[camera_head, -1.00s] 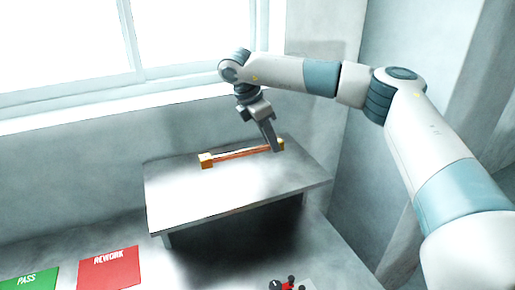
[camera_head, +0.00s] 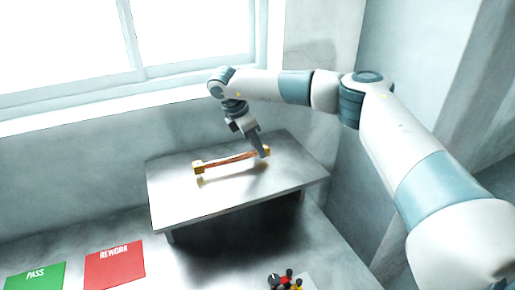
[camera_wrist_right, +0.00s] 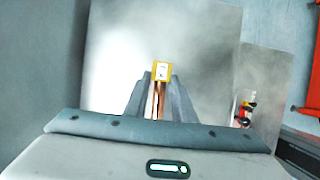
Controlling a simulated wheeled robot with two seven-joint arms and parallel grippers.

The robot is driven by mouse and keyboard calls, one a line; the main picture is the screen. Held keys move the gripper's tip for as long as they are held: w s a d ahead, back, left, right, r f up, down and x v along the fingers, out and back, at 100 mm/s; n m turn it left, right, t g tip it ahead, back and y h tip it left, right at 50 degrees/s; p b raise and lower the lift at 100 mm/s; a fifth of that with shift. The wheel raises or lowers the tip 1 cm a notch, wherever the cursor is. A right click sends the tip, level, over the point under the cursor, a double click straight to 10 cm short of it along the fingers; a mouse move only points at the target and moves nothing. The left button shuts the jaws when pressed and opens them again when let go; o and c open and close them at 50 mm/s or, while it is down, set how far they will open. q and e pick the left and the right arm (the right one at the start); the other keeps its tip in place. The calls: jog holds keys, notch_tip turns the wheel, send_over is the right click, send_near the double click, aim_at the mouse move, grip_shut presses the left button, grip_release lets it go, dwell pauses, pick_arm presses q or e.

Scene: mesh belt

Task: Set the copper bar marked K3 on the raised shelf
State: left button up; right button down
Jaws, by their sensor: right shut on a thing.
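The copper bar (camera_head: 230,161) has yellow end blocks and lies lengthwise over the raised shelf (camera_head: 180,212). My right gripper (camera_head: 262,152) is shut on it near its right end. The bar seems slightly above the shelf top, with a pale reflection and shadow below its left end. In the right wrist view the copper bar (camera_wrist_right: 157,104) runs between the fingers (camera_wrist_right: 158,100), with a yellow end block and white label beyond. The label's marking is too small to read. The shelf (camera_wrist_right: 205,50) fills much of that view. My left gripper is not in view.
A green PASS mat (camera_head: 36,276) and a red REWORK mat (camera_head: 115,266) lie at the lower left. A small red and black object (camera_head: 283,281) stands at the bottom, below the shelf. The wall and window are behind; much of the shelf top is clear.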

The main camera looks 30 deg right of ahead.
jog(key=shift+f+p, duration=0.35)
jog(key=shift+f, duration=0.3)
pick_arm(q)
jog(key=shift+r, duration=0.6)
pick_arm(e)
jog(key=shift+f, duration=0.15)
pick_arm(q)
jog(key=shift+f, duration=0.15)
pick_arm(e)
jog(key=shift+f, duration=0.15)
jog(key=c, duration=1.5)
grip_release()
jog(key=shift+r, duration=0.2)
jog(key=b+v, duration=0.6)
jog(key=v, duration=0.4)
jog(key=shift+a+r, duration=0.2)
jog(key=shift+r, duration=0.05)
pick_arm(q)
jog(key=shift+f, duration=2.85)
pick_arm(e)
jog(key=shift+a+r, duration=0.2)
jog(key=shift+r, duration=0.4)
